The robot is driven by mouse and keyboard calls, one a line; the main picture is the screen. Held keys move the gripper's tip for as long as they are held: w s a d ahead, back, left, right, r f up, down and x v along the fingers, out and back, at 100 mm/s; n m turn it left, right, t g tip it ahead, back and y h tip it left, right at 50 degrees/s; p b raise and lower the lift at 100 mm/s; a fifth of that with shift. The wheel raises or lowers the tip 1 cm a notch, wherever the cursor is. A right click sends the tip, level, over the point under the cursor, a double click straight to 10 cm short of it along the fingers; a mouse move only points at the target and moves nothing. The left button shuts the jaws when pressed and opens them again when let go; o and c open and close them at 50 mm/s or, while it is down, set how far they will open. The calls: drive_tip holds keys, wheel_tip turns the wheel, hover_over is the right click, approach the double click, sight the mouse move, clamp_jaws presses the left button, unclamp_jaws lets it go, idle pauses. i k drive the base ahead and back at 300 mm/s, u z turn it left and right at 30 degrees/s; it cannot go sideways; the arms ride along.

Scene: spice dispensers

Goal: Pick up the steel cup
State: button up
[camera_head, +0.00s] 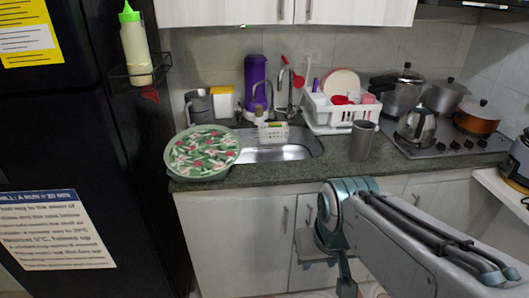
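The steel cup (361,141) is a tall grey metal tumbler. My arm reaches in from the lower right and bends down in front of the lower cabinets. My gripper (346,287) is at the low end of the arm, near the bottom edge of the view. It is well below the cup and apart from it. Its fingers are too small and partly hidden to read.
A white dish rack (340,112) stands behind the cup. A stove (450,143) with a kettle (416,126) and pots is to the right. The sink (275,152) and a patterned green tray (203,151) are to the left. A black fridge (60,140) fills the far left.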

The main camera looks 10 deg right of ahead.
sight(363, 131)
drive_tip(key=k, duration=0.4)
drive_tip(key=z, duration=0.65)
drive_tip(key=i, duration=1.6)
drive_tip(key=u, duration=0.05)
